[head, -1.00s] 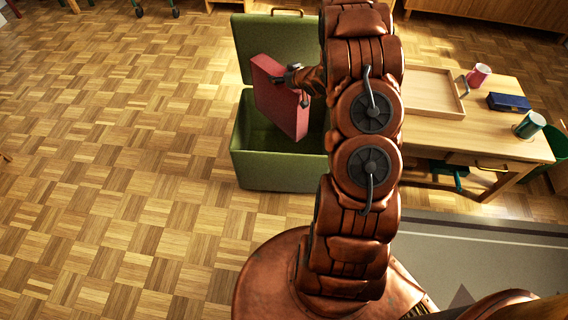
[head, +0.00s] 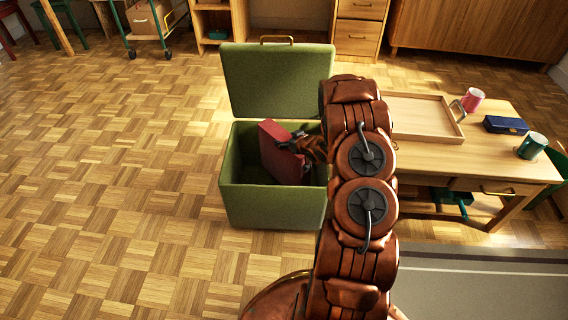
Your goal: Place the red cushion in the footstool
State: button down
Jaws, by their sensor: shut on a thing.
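The red cushion (head: 279,154) is tilted on edge inside the mouth of the green footstool (head: 270,207), its lower part below the rim. The footstool is an open box with its lid (head: 278,82) raised at the back. My gripper (head: 296,142) is shut on the cushion's right side; my arm hides part of the fingers and the footstool's right edge. I cannot tell whether the cushion touches the footstool's floor.
A wooden table (head: 440,160) stands to the right with a wooden tray (head: 421,116), a pink mug (head: 473,99), a dark blue box (head: 505,125) and a green mug (head: 532,145). The parquet floor to the left is clear.

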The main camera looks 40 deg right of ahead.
aim_at(284, 159)
jog(key=shift+f+b, duration=0.8)
jog(key=shift+f, duration=2.65)
jog(key=shift+c, duration=0.5)
grip_release()
